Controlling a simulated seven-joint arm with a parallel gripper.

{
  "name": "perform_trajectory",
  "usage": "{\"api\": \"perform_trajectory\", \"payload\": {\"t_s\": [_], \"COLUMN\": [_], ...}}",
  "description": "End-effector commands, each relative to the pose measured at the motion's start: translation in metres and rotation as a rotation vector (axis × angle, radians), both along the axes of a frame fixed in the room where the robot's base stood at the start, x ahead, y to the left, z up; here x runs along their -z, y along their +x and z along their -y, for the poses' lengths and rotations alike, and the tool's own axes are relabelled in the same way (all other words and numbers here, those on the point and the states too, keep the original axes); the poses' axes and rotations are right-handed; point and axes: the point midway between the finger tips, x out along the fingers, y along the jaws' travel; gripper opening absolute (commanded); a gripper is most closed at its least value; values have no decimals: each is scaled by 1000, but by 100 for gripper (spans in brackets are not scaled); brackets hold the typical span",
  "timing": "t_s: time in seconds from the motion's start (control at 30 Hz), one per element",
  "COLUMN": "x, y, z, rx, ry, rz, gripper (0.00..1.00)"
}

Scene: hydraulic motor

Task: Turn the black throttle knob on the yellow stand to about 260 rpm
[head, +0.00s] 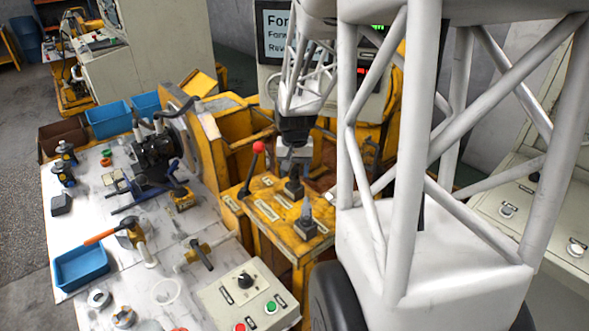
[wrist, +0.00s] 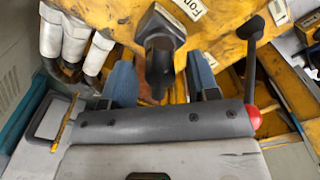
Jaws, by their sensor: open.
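The yellow stand (head: 268,212) is in the middle of the head view. On its top are two dark knob-like controls on square bases, one farther back (head: 293,188) and one nearer (head: 305,226). I cannot tell for sure which is the throttle knob. My gripper (head: 292,158) hangs over the back of the stand, partly hidden by my own arm. In the wrist view my gripper (wrist: 163,84) is open, with a blue-grey finger on each side. A dark control on a square base (wrist: 161,44) shows between and beyond the fingertips. I see no clear contact.
A lever with a red ball (head: 258,147) rises at the stand's left edge; its ball is close beside my gripper in the wrist view (wrist: 253,117). A cream control box (head: 245,295) stands in front. A workbench (head: 85,215) with tools and blue bins is left. A screen (head: 285,35) is behind.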

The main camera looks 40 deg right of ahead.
Motion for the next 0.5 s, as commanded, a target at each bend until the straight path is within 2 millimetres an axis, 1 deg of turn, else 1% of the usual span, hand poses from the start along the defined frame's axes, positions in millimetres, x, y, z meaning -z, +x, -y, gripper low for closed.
{"api": "perform_trajectory", "payload": {"t_s": [0.07,0.1,0.37,0.4,0.5], "x": [0,0,0,0,0], "y": [0,0,0,0,0], "z": [0,0,0,0,0], "rx": [0,0,0,0,0], "ry": [0,0,0,0,0], "rz": [0,0,0,0,0], "gripper": [55,52,12,6,5]}}
